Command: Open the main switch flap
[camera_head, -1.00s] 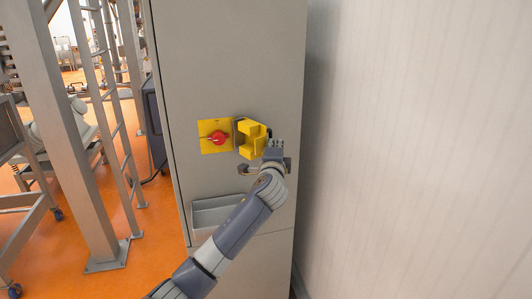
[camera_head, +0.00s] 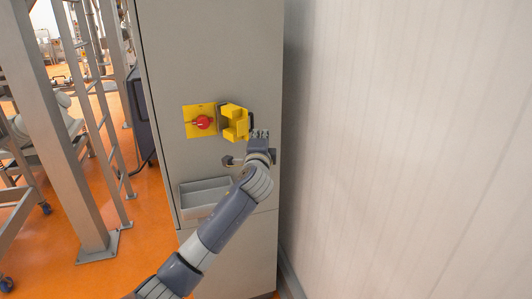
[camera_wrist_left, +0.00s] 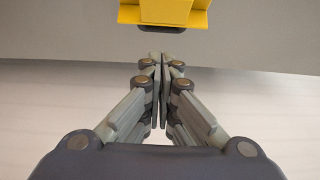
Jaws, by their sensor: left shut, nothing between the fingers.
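The main switch is a red rotary knob (camera_head: 202,122) on a yellow plate (camera_head: 190,131) on the grey cabinet front. Its yellow flap (camera_head: 236,122) stands swung out to the right of the plate, leaving the knob uncovered. My left gripper (camera_head: 260,133) is just right of and slightly below the flap, apart from it as far as I can tell. In the left wrist view the fingers (camera_wrist_left: 160,60) are shut together with nothing between them, and the yellow flap (camera_wrist_left: 165,12) shows beyond the fingertips at the top. My right gripper is not in view.
The grey cabinet (camera_head: 210,60) has a shallow open tray (camera_head: 205,192) below the switch. A pale wall (camera_head: 400,150) stands close on the right. Metal posts and a ladder-like frame (camera_head: 95,120) stand left on the orange floor (camera_head: 140,235).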

